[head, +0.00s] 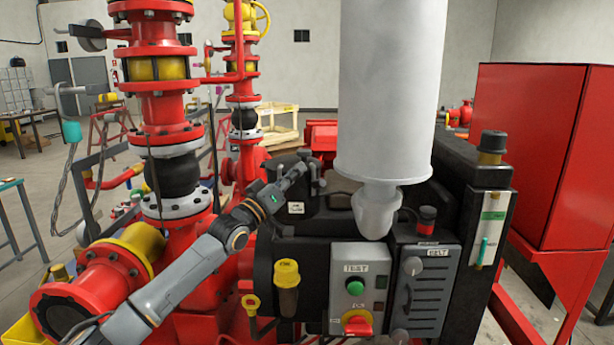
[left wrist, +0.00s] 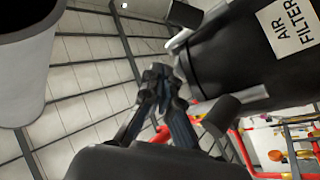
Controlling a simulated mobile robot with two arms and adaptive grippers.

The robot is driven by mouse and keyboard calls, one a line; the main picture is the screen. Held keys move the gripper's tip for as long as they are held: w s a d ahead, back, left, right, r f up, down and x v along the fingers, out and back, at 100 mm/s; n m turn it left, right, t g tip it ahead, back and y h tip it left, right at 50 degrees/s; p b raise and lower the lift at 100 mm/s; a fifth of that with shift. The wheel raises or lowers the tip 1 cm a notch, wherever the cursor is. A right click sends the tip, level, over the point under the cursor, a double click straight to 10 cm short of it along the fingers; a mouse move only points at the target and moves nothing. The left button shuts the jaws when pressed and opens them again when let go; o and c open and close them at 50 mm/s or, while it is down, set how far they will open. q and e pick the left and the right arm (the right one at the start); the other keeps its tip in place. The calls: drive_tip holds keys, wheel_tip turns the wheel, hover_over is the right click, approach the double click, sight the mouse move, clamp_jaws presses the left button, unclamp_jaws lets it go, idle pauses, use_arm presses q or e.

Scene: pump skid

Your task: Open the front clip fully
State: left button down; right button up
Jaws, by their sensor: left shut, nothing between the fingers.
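The black air filter housing (head: 282,202) sits behind the engine's control panels, with a white label on its side. In the left wrist view the housing (left wrist: 232,62) lies tilted, and its label reads AIR FILTER. A grey metal clip piece (left wrist: 181,41) shows at the housing's end rim, beside my fingertips. Whether this is the front clip, and how far open it is, I cannot tell. My left gripper (head: 297,170) is at the top of the housing, shut and empty. In the left wrist view its fingertips (left wrist: 158,74) are close to the rim; contact is unclear. My right gripper is not in view.
A tall white cylinder (head: 390,85) hangs just right of the housing, narrowing the space there. Red pipework with valves (head: 165,95) stands to the left. The test panel (head: 357,285) and belt panel (head: 422,295) are in front. A red cabinet (head: 535,150) stands right.

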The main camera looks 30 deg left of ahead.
sight(318, 182)
use_arm(q)
drive_tip(key=d+f, duration=0.1)
drive_tip(key=w+d+f+p, duration=0.1)
drive_tip(key=f, duration=0.1)
drive_tip(key=shift+w+d, duration=0.15)
drive_tip(key=shift+w, duration=0.15)
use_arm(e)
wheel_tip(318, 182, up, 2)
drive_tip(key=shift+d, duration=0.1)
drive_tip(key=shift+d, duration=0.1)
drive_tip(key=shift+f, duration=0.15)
use_arm(q)
drive_tip(key=shift+f+m, duration=0.1)
drive_tip(key=shift+m, duration=0.2)
drive_tip(key=shift+s+d+m+b, duration=0.1)
drive_tip(key=shift+m+b, duration=0.2)
drive_tip(key=shift+b, duration=0.15)
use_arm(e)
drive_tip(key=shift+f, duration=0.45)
use_arm(q)
drive_tip(key=shift+d+m+h+b, duration=0.15)
drive_tip(key=shift+m+h+b, duration=0.15)
drive_tip(key=shift+h, duration=0.1)
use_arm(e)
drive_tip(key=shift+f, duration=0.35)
